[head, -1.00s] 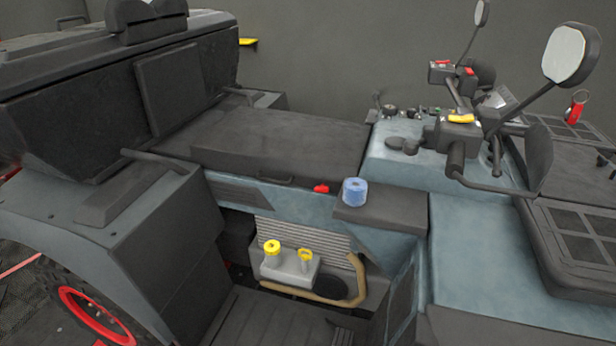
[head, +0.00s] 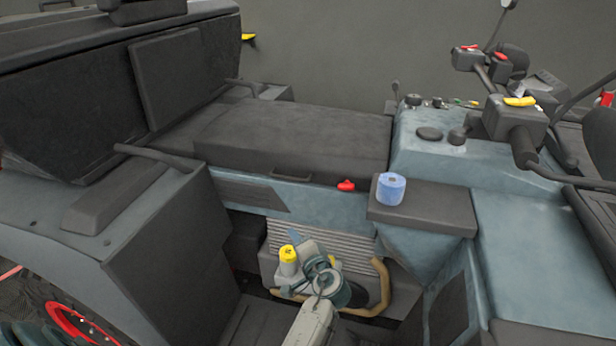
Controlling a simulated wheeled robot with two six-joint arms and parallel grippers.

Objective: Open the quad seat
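The quad seat (head: 300,138) is a flat dark pad in the middle of the head view. It lies flat and closed on the blue-grey body. A small dark handle (head: 291,176) is on its front edge, and a red knob (head: 346,185) sits just right of it. My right gripper is not in view.
A blue roll (head: 390,188) stands on a dark ledge (head: 424,212) right of the seat. Handlebars (head: 515,125) rise at the right. A yellow cap (head: 289,255) and a tan hose (head: 381,285) are close to my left arm. A grab bar (head: 152,156) is at left.

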